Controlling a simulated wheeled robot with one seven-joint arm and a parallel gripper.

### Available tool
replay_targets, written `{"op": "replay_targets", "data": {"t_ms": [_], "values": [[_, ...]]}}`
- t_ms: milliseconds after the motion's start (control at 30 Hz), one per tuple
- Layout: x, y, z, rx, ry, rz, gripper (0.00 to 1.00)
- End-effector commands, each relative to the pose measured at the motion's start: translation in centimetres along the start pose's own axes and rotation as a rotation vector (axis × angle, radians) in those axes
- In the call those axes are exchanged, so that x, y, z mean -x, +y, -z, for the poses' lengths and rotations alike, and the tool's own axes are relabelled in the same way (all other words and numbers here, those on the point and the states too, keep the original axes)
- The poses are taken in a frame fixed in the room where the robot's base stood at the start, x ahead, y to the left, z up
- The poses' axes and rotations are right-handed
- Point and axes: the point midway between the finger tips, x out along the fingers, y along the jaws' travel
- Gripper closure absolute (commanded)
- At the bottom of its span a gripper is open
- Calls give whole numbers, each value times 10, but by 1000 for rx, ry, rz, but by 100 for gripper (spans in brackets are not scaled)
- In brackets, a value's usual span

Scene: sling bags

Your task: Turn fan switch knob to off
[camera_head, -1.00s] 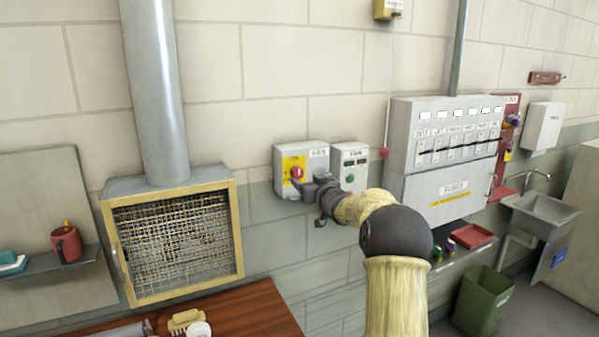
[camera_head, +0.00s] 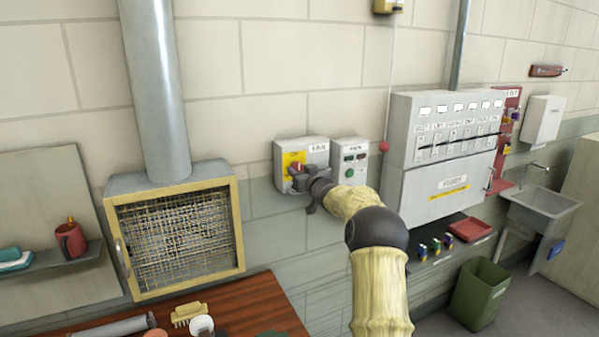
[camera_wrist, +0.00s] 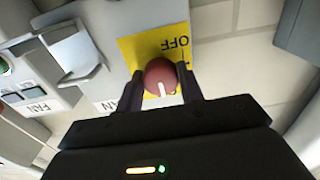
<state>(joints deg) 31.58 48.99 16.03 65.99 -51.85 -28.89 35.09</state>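The red fan switch knob (camera_wrist: 161,77) sits on a yellow plate (camera_wrist: 128,48) in the wrist view. Its white mark points toward the bottom of that view. The word OFF shows upside down on the plate, above and right of the knob. In the head view the knob (camera_head: 297,169) is partly hidden by my gripper, on the grey FAN switch box (camera_head: 318,152) on the wall. My gripper (camera_wrist: 161,82) has one finger on each side of the knob, and both seem to touch it. The exact finger contact is partly hidden.
A second grey box (camera_head: 352,150) with a green button is close on the right. A larger grey cabinet (camera_head: 440,195) stands further right. A mesh-fronted vent hood (camera_head: 175,235) is on the left. Bare wall lies between the hood and the switch box.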

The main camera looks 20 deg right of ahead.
Motion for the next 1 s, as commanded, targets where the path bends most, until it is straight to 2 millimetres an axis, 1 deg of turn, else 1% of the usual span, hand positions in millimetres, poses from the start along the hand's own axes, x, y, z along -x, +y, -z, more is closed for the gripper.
{"op": "replay_targets", "data": {"t_ms": [333,567,767,1000], "values": [[0,0,0,20,0,0,86],[0,0,-1,104,0,0,86],[0,1,-1,238,1,-1,86],[0,1,-2,454,0,0,86]]}}
